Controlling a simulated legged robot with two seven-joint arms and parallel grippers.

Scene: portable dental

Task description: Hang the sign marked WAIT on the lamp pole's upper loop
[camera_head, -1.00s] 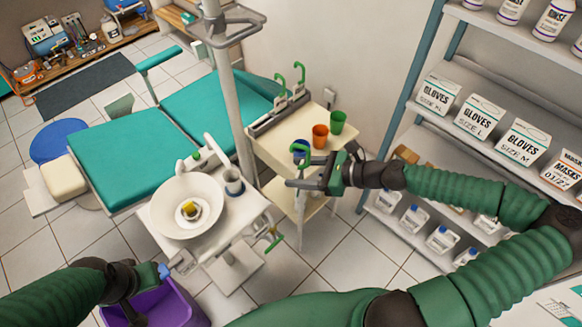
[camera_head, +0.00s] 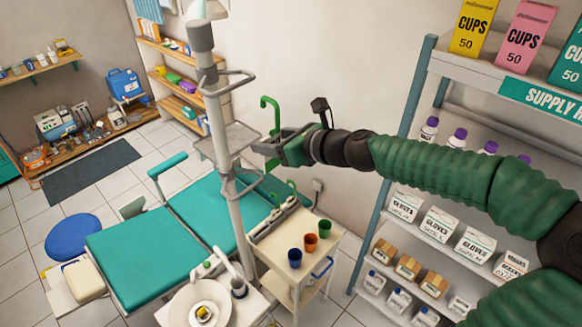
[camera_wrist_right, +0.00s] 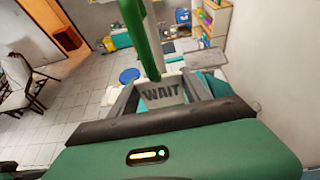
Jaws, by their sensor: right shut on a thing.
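My right gripper (camera_head: 264,147) is shut on the WAIT sign, whose green hook (camera_head: 268,112) rises above the fingers in the head view. The right wrist view shows the dark lettering of the WAIT sign (camera_wrist_right: 163,92) between the fingers, with the hook pointing up. The grey lamp pole (camera_head: 219,115) stands just left of the gripper. Its upper loop (camera_head: 240,73) is higher than the hook's top and to its left; a gap shows between them. A lower loop (camera_head: 240,190) is further down the pole. My left gripper is out of view.
A grey tray (camera_head: 226,139) juts from the pole near gripper height. Below are a cream cart (camera_head: 310,258) with coloured cups, a teal dental chair (camera_head: 140,250) and a white basin (camera_head: 185,305). A supply rack (camera_head: 428,60) stands at the right.

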